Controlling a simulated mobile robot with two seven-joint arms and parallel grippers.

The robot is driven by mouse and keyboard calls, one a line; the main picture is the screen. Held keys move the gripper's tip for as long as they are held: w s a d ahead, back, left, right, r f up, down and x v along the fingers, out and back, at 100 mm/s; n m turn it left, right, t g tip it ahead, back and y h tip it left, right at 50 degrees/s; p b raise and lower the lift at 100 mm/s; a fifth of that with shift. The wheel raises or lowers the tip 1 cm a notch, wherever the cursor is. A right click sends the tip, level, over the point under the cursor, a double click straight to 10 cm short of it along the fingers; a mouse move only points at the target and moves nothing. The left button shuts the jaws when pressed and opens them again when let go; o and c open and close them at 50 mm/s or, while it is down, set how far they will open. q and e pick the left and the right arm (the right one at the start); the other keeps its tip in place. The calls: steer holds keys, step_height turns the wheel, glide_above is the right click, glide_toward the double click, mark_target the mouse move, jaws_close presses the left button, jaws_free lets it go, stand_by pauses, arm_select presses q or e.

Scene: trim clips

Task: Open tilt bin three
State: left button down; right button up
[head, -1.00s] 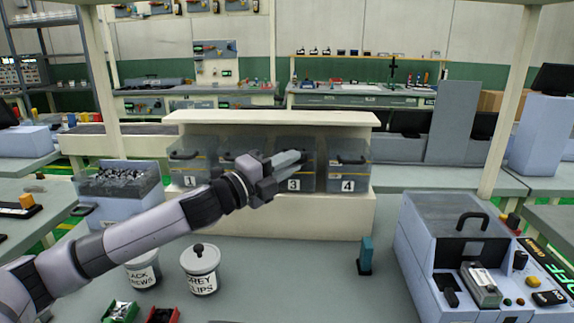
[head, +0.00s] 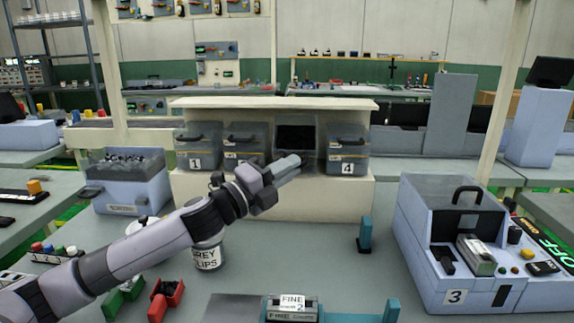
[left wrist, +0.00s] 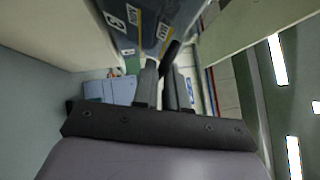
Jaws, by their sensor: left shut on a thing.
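Tilt bin three (head: 295,137) is the third in a row of four clear grey bins in a cream rack. It is tipped forward and its dark inside shows at the top. My left gripper (head: 290,162) is in front of it and hides its lower front and label. In the left wrist view the bin front (left wrist: 125,32), with its 3 label, is close by at the top. There the left gripper's fingers (left wrist: 166,86) are shut on the black bin handle (left wrist: 170,52). My right gripper is not in view.
Bins one (head: 196,150), two (head: 244,148) and four (head: 347,155) stand closed beside it. A teal stand (head: 365,236) and a grey-blue machine (head: 450,240) are to the right. A FINE-labelled box (head: 292,307), a red tray (head: 166,297) and a GREY CLIPS tub (head: 208,257) are nearer.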

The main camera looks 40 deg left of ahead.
arm_select(q)
steer(key=shift+a+f, duration=0.15)
steer(key=shift+f, duration=0.5)
steer(key=c, duration=1.2)
jaws_free()
steer(key=shift+f, duration=0.15)
steer(key=shift+w, duration=0.1)
steer(key=b+v, duration=0.2)
steer(key=v, duration=0.5)
